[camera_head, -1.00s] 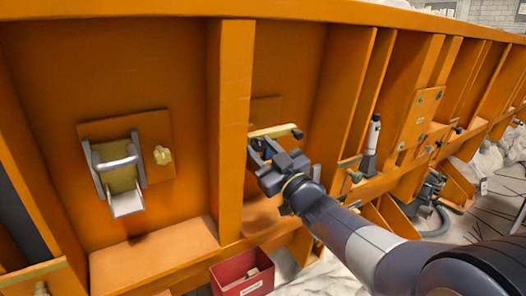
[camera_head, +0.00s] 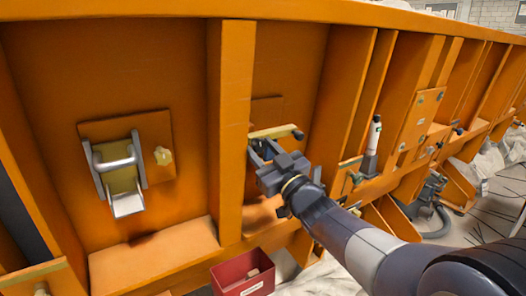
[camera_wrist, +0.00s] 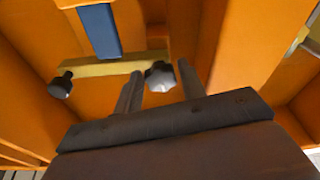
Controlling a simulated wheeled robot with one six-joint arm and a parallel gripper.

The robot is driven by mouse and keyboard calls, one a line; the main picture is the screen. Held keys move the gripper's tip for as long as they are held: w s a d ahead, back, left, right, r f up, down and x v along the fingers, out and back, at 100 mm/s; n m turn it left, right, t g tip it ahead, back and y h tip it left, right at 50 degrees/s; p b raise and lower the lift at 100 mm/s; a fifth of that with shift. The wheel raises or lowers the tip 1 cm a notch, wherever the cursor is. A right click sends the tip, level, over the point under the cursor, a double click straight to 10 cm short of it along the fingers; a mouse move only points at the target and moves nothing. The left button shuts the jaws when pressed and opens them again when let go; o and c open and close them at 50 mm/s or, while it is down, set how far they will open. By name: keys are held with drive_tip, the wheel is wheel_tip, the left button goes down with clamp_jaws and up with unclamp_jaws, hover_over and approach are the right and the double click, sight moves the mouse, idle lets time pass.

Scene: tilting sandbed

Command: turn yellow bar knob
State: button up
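The yellow bar (camera_head: 273,131) is mounted across the orange wall panel. A dark knob (camera_head: 297,134) is on its right end in the head view. In the wrist view, the yellow bar (camera_wrist: 108,69) has a black knob (camera_wrist: 61,85) at its left and a grey lobed knob (camera_wrist: 160,75) at its right. My gripper (camera_head: 254,152) is just below the bar's left part. In the wrist view, my gripper (camera_wrist: 159,72) is open, with one finger on each side of the grey knob and visible gaps. I cannot tell how deep the knob sits between the fingers.
A vertical orange rib (camera_head: 233,120) stands close to the left of my gripper. A metal latch (camera_head: 119,172) and a small yellow knob (camera_head: 163,156) are on the left panel. A red box (camera_head: 243,272) sits below. A blue strip (camera_wrist: 100,30) shows above the bar.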

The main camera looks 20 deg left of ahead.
drive_tip(key=shift+s+d, duration=0.1)
drive_tip(key=b+v, duration=0.1)
drive_tip(key=v, duration=0.9)
drive_tip(key=shift+s+d, duration=0.2)
drive_tip(key=p+x, duration=0.1)
drive_tip(key=x, duration=0.9)
drive_tip(key=shift+w+a, duration=0.3)
